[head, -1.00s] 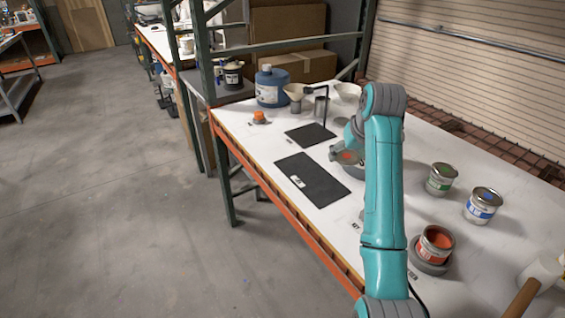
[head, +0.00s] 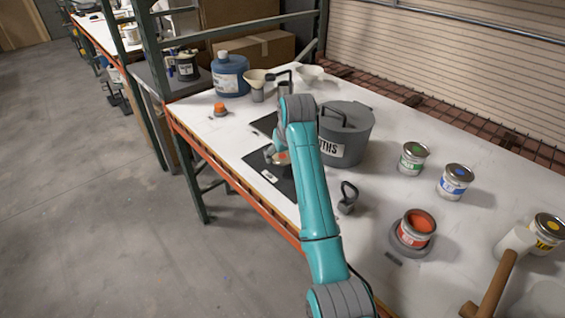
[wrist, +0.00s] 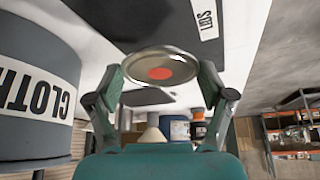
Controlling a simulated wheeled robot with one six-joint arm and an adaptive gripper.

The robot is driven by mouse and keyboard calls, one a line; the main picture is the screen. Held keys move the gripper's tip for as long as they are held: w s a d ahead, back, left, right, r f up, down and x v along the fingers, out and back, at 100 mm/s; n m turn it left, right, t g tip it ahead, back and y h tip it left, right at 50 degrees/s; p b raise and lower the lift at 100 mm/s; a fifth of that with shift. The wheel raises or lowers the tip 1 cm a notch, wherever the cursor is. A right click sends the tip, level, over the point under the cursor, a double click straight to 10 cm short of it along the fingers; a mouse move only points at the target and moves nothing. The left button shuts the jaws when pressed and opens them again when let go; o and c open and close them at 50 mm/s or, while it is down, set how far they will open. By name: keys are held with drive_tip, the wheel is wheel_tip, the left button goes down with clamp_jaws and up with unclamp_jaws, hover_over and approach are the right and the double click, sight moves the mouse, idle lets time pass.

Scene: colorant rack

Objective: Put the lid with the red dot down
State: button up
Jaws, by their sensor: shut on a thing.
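The lid with the red dot (head: 282,157) is a round metal disc with a red spot in its middle. My gripper (wrist: 160,76) is shut on the lid (wrist: 160,66), with a finger on each side of its rim. In the head view the lid shows over the black mat (head: 258,174). The wrist view shows the mat (wrist: 130,18) with its white LIDS label (wrist: 208,18) beyond the lid. I cannot tell the exact gap between lid and mat. My arm hides part of the mat in the head view.
A grey lidded CLOTHS bin (head: 352,140) stands close right of my arm. An open red can (head: 416,226), a green can (head: 413,158) and a blue can (head: 455,182) stand farther right. A dark-handled tool (head: 347,198) lies nearer. A mallet (head: 495,283) lies front right.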

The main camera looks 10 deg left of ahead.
sight(285, 160)
drive_tip(key=shift+d+f, duration=0.1)
drive_tip(key=shift+f, duration=1.5)
drive_tip(key=shift+f, duration=0.1)
drive_tip(key=o, duration=0.6)
drive_tip(key=shift+o, duration=0.2)
drive_tip(key=v, duration=1.2)
